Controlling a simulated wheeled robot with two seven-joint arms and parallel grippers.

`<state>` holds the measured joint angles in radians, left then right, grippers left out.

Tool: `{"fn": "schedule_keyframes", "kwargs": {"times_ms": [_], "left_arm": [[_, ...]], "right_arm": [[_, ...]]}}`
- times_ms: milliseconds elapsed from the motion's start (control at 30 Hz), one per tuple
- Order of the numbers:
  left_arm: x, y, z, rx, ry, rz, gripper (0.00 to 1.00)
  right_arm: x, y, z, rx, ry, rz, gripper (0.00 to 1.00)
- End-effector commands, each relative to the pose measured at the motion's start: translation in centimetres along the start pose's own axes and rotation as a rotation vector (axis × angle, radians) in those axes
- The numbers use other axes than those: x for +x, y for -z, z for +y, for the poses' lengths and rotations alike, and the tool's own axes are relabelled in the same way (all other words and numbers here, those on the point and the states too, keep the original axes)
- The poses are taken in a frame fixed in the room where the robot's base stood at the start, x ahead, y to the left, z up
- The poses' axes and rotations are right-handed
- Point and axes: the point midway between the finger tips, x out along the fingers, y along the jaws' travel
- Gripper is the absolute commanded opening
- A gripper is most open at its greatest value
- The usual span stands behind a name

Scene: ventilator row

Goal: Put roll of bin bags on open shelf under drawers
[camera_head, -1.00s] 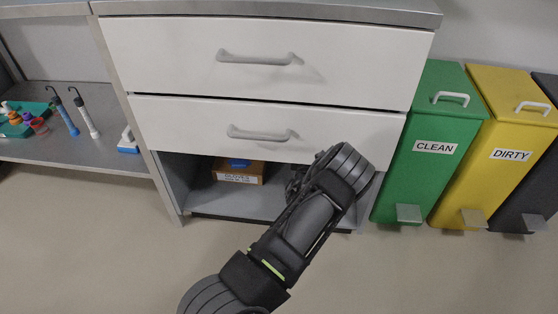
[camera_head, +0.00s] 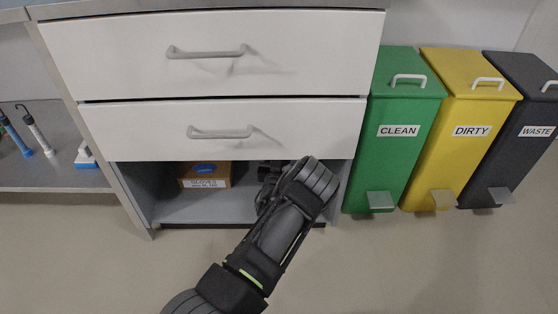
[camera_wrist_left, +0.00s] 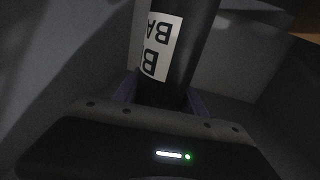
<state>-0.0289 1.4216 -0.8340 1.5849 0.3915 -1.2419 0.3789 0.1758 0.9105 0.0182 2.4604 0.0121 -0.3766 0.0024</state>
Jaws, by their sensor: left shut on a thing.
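The roll of bin bags (camera_wrist_left: 182,50) is a black cylinder with a white label, seen in the left wrist view. My left gripper (camera_wrist_left: 160,92) is shut on it, with the roll between its two fingers. In the head view my left arm reaches into the right part of the open shelf (camera_head: 195,208) under the two white drawers. The left gripper (camera_head: 270,172) is mostly hidden there by my arm and the shadow, and the roll cannot be made out in that view. My right gripper is in neither view.
A box of gloves (camera_head: 205,175) stands on the shelf, left of my arm. The lower drawer (camera_head: 220,130) hangs just above. Green (camera_head: 405,130), yellow (camera_head: 460,130) and dark (camera_head: 515,130) bins stand at the right. Free shelf floor lies between the box and my arm.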

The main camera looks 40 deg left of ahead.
Motion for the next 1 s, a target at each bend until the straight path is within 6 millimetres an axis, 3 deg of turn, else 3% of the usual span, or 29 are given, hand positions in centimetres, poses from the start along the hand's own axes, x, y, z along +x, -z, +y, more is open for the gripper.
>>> {"fn": "schedule_keyframes", "kwargs": {"times_ms": [300, 733, 767, 1000], "left_arm": [[0.0, -3.8, 0.1, 0.0, -0.002, 0.001, 0.0], [0.0, -4.0, 0.0, -0.001, -0.001, 0.001, 0.0], [0.0, -4.0, 0.0, 0.0, -0.001, 0.0, 0.51], [0.0, -4.0, 0.0, 0.0, -0.001, 0.0, 0.7]], "right_arm": [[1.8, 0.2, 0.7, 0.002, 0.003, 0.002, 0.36], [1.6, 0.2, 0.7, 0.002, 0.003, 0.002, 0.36], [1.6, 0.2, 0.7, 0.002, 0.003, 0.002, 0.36], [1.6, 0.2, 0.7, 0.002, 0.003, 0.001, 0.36]]}}
